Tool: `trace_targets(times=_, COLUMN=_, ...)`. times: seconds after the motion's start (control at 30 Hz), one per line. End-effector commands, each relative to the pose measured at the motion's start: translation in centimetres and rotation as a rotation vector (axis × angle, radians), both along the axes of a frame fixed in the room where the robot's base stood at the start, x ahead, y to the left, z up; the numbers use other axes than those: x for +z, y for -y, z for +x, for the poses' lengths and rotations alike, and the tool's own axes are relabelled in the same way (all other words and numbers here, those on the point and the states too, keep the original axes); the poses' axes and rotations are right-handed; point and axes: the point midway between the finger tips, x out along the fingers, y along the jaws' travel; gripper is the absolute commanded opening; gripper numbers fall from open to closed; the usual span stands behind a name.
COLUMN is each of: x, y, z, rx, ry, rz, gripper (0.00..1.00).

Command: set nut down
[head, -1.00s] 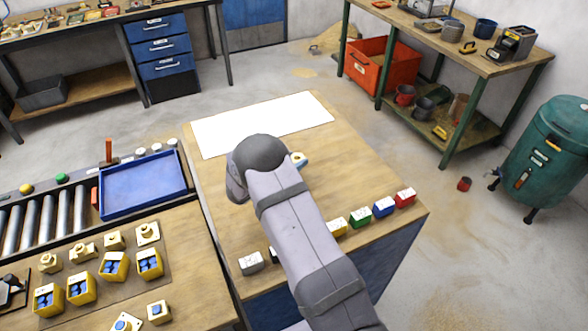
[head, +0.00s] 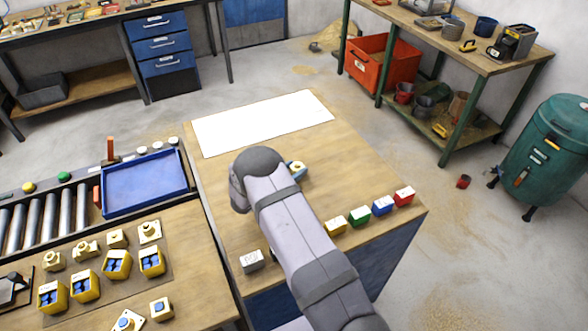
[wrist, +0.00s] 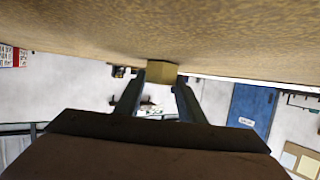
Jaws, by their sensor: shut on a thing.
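The nut (wrist: 161,72) shows in the wrist view as a small brass-coloured block with flat sides. My gripper (wrist: 158,85) is shut on it, with one dark finger on each side. The nut's upper edge in the picture meets a broad brown, grainy surface; I cannot tell whether it touches that surface. In the head view my arm hides the gripper's fingers and the nut.
A white sheet (head: 262,122) lies on the bench's far part. Small coloured blocks (head: 383,205) line the near right edge, and a grey block (head: 251,261) stands near left. A blue tray (head: 146,184) is on the left. The bench right of my arm is mostly clear.

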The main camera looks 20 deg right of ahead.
Motion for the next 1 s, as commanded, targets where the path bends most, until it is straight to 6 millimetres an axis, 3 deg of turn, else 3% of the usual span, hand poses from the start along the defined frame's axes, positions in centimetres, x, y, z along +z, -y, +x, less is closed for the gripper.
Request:
trace_targets(times=0.17, x=-0.2, y=0.0, z=0.1, rx=0.000, ry=0.002, rz=-0.002, gripper=0.00)
trace_targets(times=0.2, x=-0.4, y=0.0, z=0.0, rx=0.000, ry=0.000, rz=0.000, gripper=0.38)
trace_targets(times=0.27, x=-0.3, y=0.0, z=0.0, rx=0.000, ry=0.000, rz=0.001, gripper=0.52)
trace_targets(times=0.3, x=-0.3, y=0.0, z=0.0, rx=0.000, ry=0.000, rz=0.001, gripper=0.54)
trace_targets(times=0.73, x=0.1, y=-0.2, z=0.0, rx=0.001, ry=0.000, rz=0.001, gripper=0.54)
trace_targets(times=1.0, x=1.1, y=-3.3, z=-1.7, rx=0.005, ry=0.001, rz=0.001, gripper=0.54)
